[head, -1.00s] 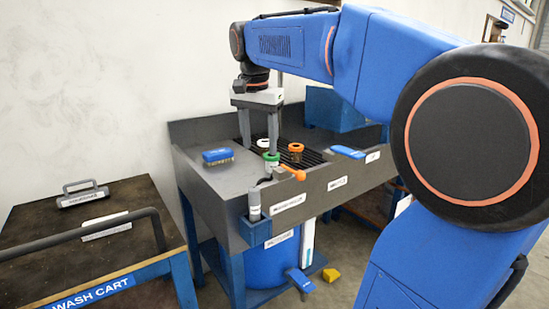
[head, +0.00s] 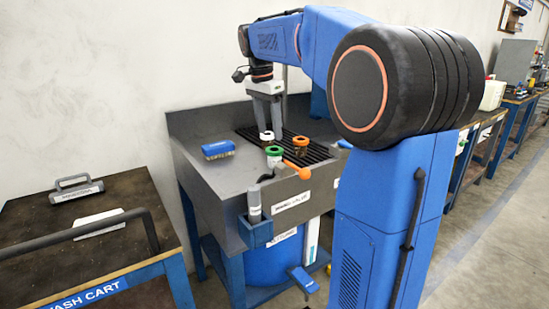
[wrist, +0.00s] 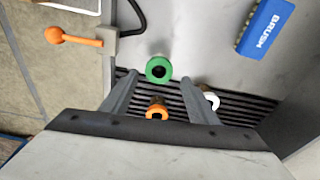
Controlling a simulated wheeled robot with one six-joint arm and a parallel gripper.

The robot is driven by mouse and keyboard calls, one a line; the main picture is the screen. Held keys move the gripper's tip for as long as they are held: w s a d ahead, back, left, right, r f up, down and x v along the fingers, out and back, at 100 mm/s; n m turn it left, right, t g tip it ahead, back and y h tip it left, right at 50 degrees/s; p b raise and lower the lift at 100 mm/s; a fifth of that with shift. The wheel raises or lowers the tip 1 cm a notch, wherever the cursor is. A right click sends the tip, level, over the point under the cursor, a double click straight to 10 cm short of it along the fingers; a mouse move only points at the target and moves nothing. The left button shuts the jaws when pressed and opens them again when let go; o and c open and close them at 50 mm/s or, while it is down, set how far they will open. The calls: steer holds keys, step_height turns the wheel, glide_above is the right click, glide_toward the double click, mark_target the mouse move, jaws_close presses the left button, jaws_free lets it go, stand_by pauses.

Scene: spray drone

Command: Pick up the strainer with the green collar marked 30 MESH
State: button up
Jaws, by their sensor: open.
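The strainer with the green collar (head: 274,151) stands on the sink bench near the slatted drain; in the wrist view its green ring (wrist: 158,69) shows from above with a dark centre. Any marking on it is too small to read. A white-collared strainer (head: 267,136) and an orange-collared one (head: 300,142) stand close by; they also show in the wrist view, white (wrist: 212,99) and orange (wrist: 157,110). My gripper (head: 268,128) is open and points down above the drain, behind the green strainer in the head view. Its fingers (wrist: 158,88) hold nothing.
A blue brush (head: 218,149) lies left on the bench. An orange-handled valve (head: 297,169) is at the front edge, with a grey cylinder in a blue holder (head: 255,210) below. The wash cart (head: 90,225) stands left.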

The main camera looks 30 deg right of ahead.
mark_target(274, 149)
steer(key=f, duration=0.4)
steer(key=shift+d+f, duration=0.55)
steer(key=shift+f, duration=0.65)
steer(key=shift+d+f, duration=0.25)
steer(key=shift+f, duration=0.6)
steer(key=shift+d+f, duration=0.2)
steer(key=shift+f, duration=0.65)
steer(key=shift+c, duration=0.3)
steer(key=c, duration=0.8)
